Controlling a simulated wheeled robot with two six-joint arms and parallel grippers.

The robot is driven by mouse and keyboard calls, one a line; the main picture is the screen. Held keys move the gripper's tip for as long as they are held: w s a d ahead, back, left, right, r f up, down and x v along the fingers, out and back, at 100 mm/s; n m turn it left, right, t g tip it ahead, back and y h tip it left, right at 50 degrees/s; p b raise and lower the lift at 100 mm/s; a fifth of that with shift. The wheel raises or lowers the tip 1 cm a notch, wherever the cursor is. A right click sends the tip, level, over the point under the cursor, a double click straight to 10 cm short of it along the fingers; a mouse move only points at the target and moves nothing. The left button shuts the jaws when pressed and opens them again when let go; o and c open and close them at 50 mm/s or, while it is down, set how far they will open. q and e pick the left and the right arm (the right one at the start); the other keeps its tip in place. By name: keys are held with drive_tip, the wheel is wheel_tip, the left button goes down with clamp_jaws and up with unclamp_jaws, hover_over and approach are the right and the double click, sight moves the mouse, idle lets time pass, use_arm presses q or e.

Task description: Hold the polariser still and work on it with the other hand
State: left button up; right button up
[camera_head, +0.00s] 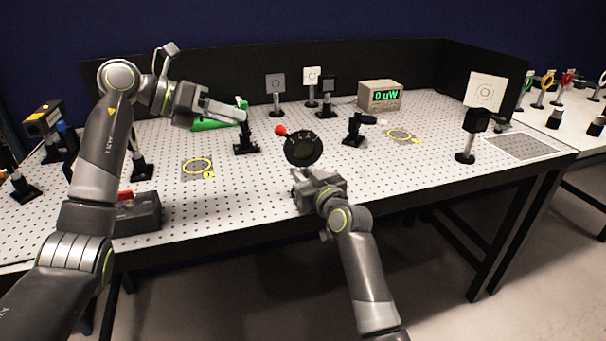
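A black round disc with a dark face, which looks like the polariser (303,149), stands upright near the middle front of the perforated table (232,215). My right gripper (299,174) is just below and in front of it, with fingers close to its lower edge. The gripper body hides whatever is under the disc, so I cannot tell whether the fingers grip its post. My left gripper (240,113) is at left, its fingers pointing right above a small black mount (245,145), apart from the disc. Its fingers overlap in view, so their opening is unclear.
A green object (215,122) lies behind my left gripper; a red ball (280,130) is near the disc. Black mounts (354,132) and a white screen (485,90) stand to the right. A meter (380,95) reads 0 uW.

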use_arm(q)
drive_tip(key=shift+f, duration=0.1)
drive_tip(key=c, duration=0.3)
drive_tip(key=shift+f+n, duration=0.25)
drive_tip(key=shift+n, duration=0.05)
drive_tip(key=shift+c, duration=1.3)
drive_tip(key=f+n+t, duration=0.1)
drive_tip(key=f+n, duration=0.1)
drive_tip(key=s+f+n+t+h, duration=0.1)
drive_tip(key=f+n, duration=0.1)
drive_tip(key=n, duration=0.1)
drive_tip(key=s+f+n+t, duration=0.1)
drive_tip(key=f+n+t, duration=0.1)
drive_tip(key=n, duration=0.1)
drive_tip(key=shift+s+f, duration=0.1)
clamp_jaws()
drive_tip(key=n+t+h, duration=0.1)
drive_tip(key=n+t, duration=0.4)
drive_tip(key=n, duration=0.4)
approach(283, 133)
drive_tip(key=w+f+x, duration=0.1)
drive_tip(key=x, duration=0.5)
drive_tip(key=shift+a+r+n+t, duration=0.35)
drive_tip(key=shift+r+n+t, duration=0.05)
